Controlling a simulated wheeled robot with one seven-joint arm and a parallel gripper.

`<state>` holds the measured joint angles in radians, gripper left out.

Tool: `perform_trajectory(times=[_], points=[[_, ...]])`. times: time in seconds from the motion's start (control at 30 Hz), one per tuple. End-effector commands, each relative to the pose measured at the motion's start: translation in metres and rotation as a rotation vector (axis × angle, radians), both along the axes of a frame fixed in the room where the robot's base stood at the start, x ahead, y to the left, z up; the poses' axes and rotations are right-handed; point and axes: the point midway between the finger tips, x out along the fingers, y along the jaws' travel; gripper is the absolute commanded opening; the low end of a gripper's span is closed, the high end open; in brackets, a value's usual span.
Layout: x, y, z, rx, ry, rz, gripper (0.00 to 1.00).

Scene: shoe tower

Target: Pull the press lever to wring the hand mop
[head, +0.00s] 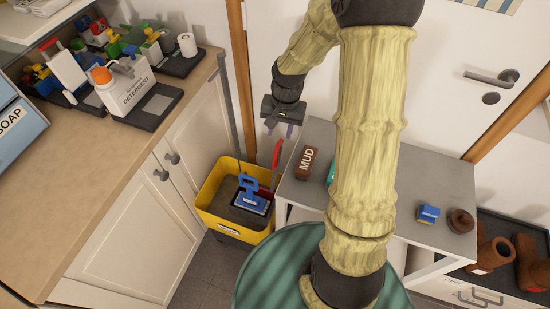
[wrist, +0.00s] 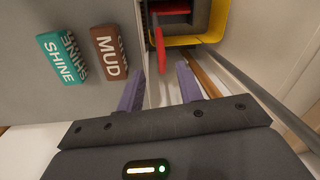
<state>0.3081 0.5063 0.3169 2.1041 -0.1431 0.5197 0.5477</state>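A yellow mop bucket (head: 220,222) stands on the floor between the cabinet and a grey-topped table. A blue hand mop (head: 250,188) is in it, its blue handle upright. The red press lever (head: 277,155) rises at the bucket's right side, near the table. In the wrist view the lever (wrist: 160,50) points toward my gripper, just ahead of the gap between the fingers, and the yellow rim (wrist: 207,38) shows behind it. My gripper (head: 280,131) is above the lever, fingers down, open and empty. No contact with the lever is visible.
A thin grey pole (head: 229,108) rises behind the bucket. The white cabinet (head: 140,235) is close on the left.

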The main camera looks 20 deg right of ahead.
Motion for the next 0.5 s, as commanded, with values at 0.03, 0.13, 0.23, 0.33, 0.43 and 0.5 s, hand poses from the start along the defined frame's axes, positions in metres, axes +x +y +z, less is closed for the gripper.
perform_trajectory(times=[0.03, 0.13, 0.23, 0.33, 0.43, 0.5], points=[[-0.001, 0.002, -0.010, 0.001, 0.005, 0.003, 0.36], [0.000, 0.004, -0.028, 0.001, 0.005, 0.004, 0.36], [0.000, 0.006, -0.046, 0.000, 0.005, 0.006, 0.36], [0.001, 0.007, -0.063, 0.001, 0.006, 0.008, 0.36], [0.001, 0.009, -0.081, 0.001, 0.006, 0.007, 0.36], [0.002, 0.010, -0.093, -0.001, 0.005, 0.007, 0.36]])
